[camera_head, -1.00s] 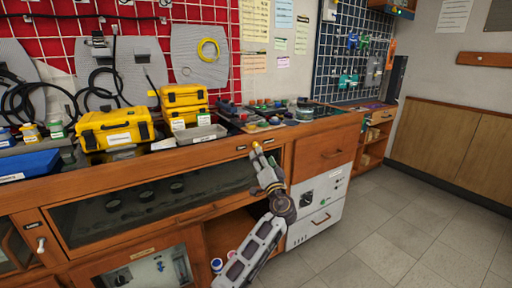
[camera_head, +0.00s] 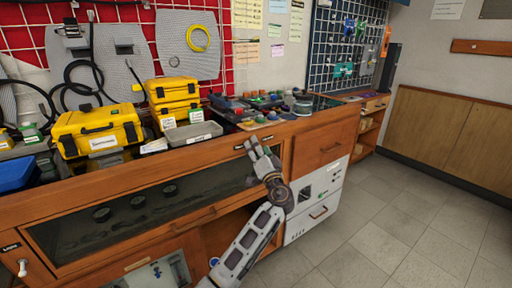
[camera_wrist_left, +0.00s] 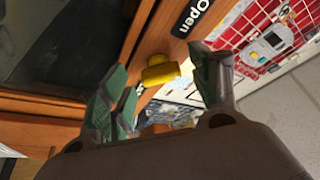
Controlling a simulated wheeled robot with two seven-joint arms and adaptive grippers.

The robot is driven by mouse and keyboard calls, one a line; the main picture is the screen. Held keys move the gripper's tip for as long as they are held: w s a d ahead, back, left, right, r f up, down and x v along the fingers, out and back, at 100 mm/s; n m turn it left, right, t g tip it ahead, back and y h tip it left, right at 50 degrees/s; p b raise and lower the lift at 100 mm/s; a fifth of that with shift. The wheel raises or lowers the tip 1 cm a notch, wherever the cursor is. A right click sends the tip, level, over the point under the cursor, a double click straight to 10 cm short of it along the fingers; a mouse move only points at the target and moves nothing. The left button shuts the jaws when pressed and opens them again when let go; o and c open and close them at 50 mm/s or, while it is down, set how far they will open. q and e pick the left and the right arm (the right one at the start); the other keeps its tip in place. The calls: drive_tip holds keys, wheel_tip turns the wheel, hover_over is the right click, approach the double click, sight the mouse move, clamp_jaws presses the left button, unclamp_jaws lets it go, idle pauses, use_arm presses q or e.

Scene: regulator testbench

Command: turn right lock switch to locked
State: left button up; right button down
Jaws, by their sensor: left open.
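The right lock switch is a yellow knob (camera_wrist_left: 160,72) on the wooden cabinet front in the left wrist view. A black label reading "Open" (camera_wrist_left: 192,16) sits beside it. My left gripper (camera_wrist_left: 160,65) is open, with its green-grey fingers on either side of the knob; I cannot tell whether they touch it. In the head view, my left gripper (camera_head: 258,147) is raised at the cabinet's upper front edge, below the bench top, and the knob is not clearly visible. My right gripper is not in view.
Yellow cases (camera_head: 98,131), a grey tray (camera_head: 190,134) and several small parts crowd the bench top. A long glass-fronted compartment (camera_head: 150,200) lies left of my gripper. A white drawer unit (camera_head: 318,205) stands to the right. The tiled floor (camera_head: 400,230) is clear.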

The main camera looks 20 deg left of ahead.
use_arm(q)
drive_tip(key=shift+c, duration=0.2)
drive_tip(key=c, duration=1)
drive_tip(key=shift+o, duration=0.2)
